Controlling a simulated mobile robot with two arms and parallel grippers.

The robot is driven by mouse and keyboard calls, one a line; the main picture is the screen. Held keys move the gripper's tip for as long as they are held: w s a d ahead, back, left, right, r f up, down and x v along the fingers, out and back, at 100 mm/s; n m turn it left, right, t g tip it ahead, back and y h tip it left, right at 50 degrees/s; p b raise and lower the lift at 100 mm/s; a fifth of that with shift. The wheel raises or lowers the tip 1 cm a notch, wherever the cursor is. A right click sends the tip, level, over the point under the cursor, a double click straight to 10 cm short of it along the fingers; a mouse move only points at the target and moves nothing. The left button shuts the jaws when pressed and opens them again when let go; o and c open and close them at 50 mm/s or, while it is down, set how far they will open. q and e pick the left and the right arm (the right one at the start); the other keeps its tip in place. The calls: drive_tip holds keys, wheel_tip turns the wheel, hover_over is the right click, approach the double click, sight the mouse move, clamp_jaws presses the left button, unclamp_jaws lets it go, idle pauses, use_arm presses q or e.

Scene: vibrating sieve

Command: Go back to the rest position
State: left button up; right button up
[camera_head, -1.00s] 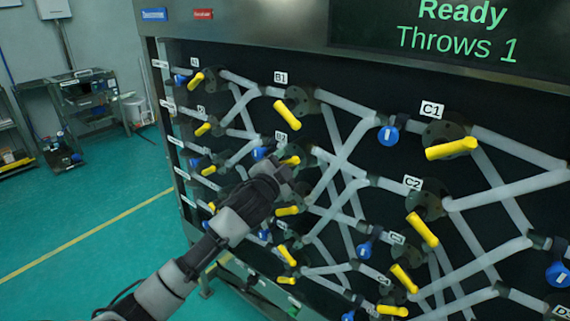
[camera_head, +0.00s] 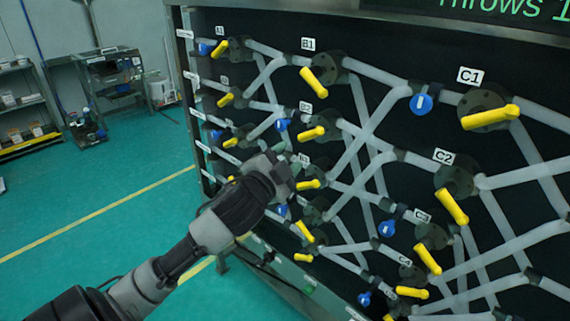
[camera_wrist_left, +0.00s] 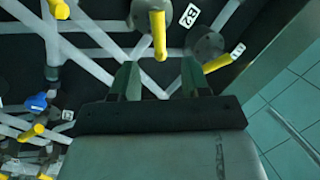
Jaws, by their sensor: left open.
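My left gripper (camera_head: 284,172) reaches in from the lower left of the head view, in front of the valve panel (camera_head: 375,95). In the left wrist view its two fingers (camera_wrist_left: 160,82) stand apart with nothing between them. The yellow handle of valve B2 (camera_wrist_left: 158,36) is just beyond the fingertips there, and a gap seems to lie between them. In the head view the B2 handle (camera_head: 311,133) is above and right of the gripper. My right gripper is in neither view.
The panel carries several yellow handles, such as the C1 handle (camera_head: 490,118), blue tags (camera_head: 421,103) and grey pipes. Shelves (camera_head: 108,72) stand at the back left. The green floor (camera_head: 70,190) left of the panel is clear.

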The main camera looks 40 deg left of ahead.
use_arm(q)
drive_tip(key=shift+s, duration=0.15)
idle(0.4)
